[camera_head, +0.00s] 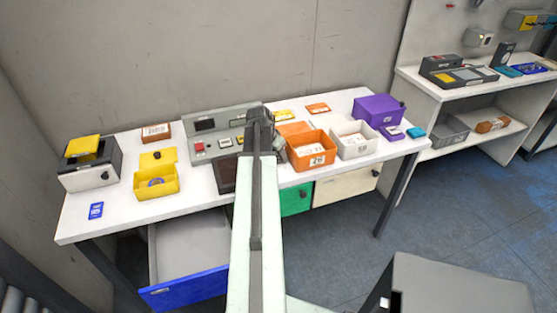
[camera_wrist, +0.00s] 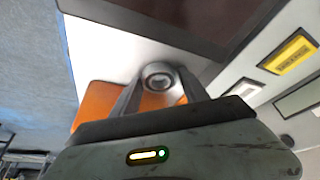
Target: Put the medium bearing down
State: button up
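A small round metal bearing (camera_wrist: 158,76) with a dark centre sits between the tips of my gripper's two fingers in the wrist view. My gripper (camera_wrist: 160,82) looks shut on it, with a finger against each side. In the head view, my gripper (camera_head: 262,118) is over the middle of the table by the grey console; my own arm hides the bearing there. The frames do not clearly show its height above the table.
On the white table (camera_head: 130,214) stand an open yellow box (camera_head: 166,186) with a ring inside, an orange box (camera_head: 312,160), a white box (camera_head: 372,150) and a purple box (camera_head: 376,104). A grey console (camera_head: 200,112) is behind. A blue-fronted drawer (camera_head: 185,292) hangs open.

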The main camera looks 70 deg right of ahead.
grip_shut()
jog(key=shift+r, duration=0.15)
notch_tip(320, 180, up, 10)
jog(key=p, duration=1)
